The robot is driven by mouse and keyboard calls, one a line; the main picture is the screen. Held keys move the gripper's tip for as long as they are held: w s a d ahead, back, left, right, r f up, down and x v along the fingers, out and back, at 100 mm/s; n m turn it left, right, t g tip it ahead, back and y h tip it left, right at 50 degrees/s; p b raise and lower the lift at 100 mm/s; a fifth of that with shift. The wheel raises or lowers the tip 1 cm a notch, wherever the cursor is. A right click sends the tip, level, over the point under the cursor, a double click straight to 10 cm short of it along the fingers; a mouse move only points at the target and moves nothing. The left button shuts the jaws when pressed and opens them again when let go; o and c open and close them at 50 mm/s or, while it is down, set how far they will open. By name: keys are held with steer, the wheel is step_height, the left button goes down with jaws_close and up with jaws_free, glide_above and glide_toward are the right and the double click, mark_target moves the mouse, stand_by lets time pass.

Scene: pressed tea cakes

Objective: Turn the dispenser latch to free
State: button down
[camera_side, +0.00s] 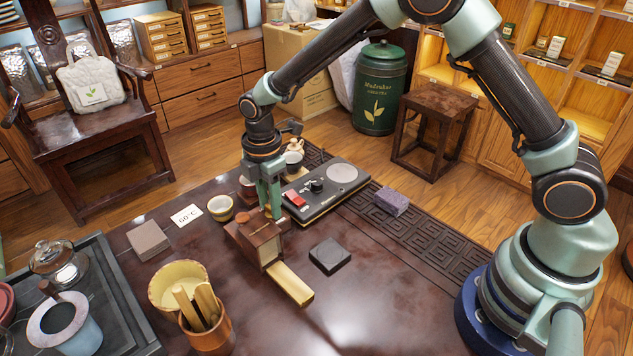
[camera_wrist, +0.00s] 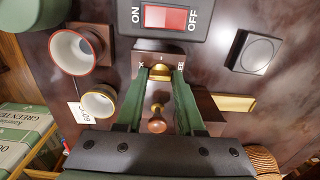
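The dispenser (camera_side: 246,243) is a dark wooden box with a brass tray (camera_side: 288,283) sticking out toward the front right. In the wrist view its upper face carries a round brass latch knob (camera_wrist: 160,72), with partly hidden lettering on both sides and a small mark above. A round wooden knob (camera_wrist: 157,124) stands nearer the camera. My gripper (camera_side: 270,213) is down at the dispenser's top. In the wrist view my gripper (camera_wrist: 160,77) is open, with one green finger on each side of the brass knob. Contact with the knob cannot be told.
A black heater (camera_side: 325,205) with a red ON/OFF switch (camera_wrist: 165,18) lies just behind. Cups (camera_side: 220,208) (camera_wrist: 75,52) stand to the left. A dark square block (camera_side: 330,255) lies to the right. A tool pot (camera_side: 207,330) stands in front. The front right tabletop is clear.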

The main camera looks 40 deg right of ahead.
steer(key=shift+m, duration=0.3)
steer(key=m, duration=1.3)
steer(key=shift+r, duration=0.1)
steer(key=shift+m, duration=2.1)
steer(key=c, duration=0.5)
jaws_free()
